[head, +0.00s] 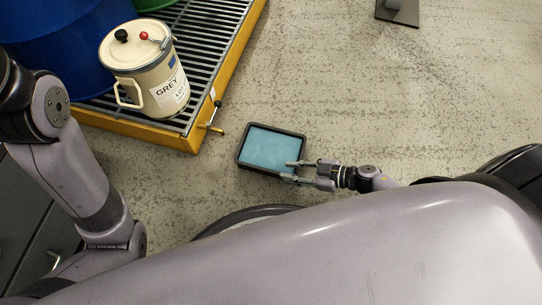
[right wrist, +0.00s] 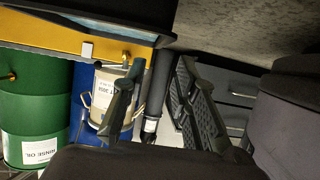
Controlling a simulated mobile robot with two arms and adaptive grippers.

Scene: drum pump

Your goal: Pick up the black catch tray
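The black catch tray (head: 243,154) lies on the floor in the middle of the head view, a shallow rectangular tray with a light blue surface inside. My right gripper (head: 285,170) reaches in from the right. Its two fingers are spread and overlap the tray's near right corner in the head view. I cannot tell whether they touch the rim.
A yellow spill pallet (head: 140,129) with a dark grating stands at the upper left. It carries a cream pail (head: 135,65) labelled GREY, a blue drum (head: 60,45) and a green drum (right wrist: 28,110). A brass tap (head: 212,127) juts towards the tray.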

